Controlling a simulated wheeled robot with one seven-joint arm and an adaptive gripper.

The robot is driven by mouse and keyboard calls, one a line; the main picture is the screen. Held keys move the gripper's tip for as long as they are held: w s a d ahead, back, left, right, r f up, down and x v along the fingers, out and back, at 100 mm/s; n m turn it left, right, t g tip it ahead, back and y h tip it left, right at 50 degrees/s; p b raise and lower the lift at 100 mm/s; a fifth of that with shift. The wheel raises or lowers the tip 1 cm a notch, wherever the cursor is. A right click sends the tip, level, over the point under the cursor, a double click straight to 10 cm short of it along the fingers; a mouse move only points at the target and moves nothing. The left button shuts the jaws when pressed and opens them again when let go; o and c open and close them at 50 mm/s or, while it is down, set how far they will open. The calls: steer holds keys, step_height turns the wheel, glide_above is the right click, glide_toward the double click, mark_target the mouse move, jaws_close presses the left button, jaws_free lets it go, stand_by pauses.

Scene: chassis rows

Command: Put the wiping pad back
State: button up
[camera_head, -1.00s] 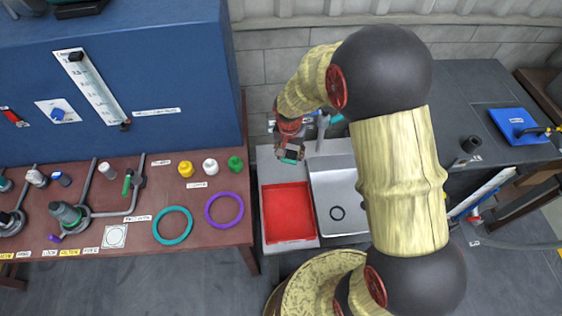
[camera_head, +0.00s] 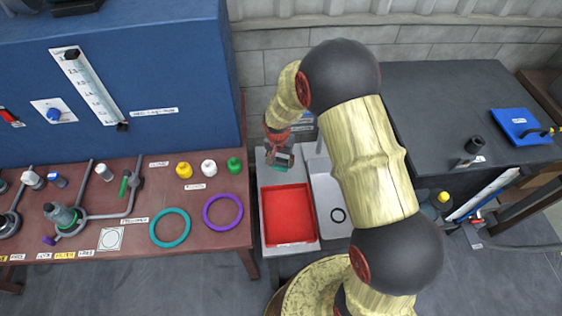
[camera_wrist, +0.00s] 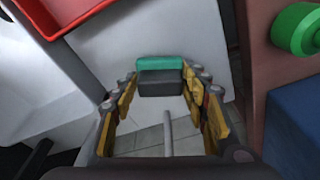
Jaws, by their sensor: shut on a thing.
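The wiping pad (camera_wrist: 160,78) is a small block with a teal layer and a dark grey layer. It sits between the yellow-padded fingers of my gripper (camera_wrist: 160,95), which is shut on it. In the head view, the pad (camera_head: 283,163) hangs at my gripper (camera_head: 279,150), just above the back edge of the red tray (camera_head: 287,243). I cannot tell from these views whether the pad touches the surface below.
A sink basin (camera_head: 331,205) with a black ring lies right of the red tray. A brown table (camera_head: 115,238) with bottles, rings and colored caps stands at left, against a blue cabinet (camera_head: 180,60). A dark bench (camera_head: 435,110) is at right.

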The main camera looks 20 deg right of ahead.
steer(key=shift+f, duration=0.15)
steer(key=o, duration=1.2)
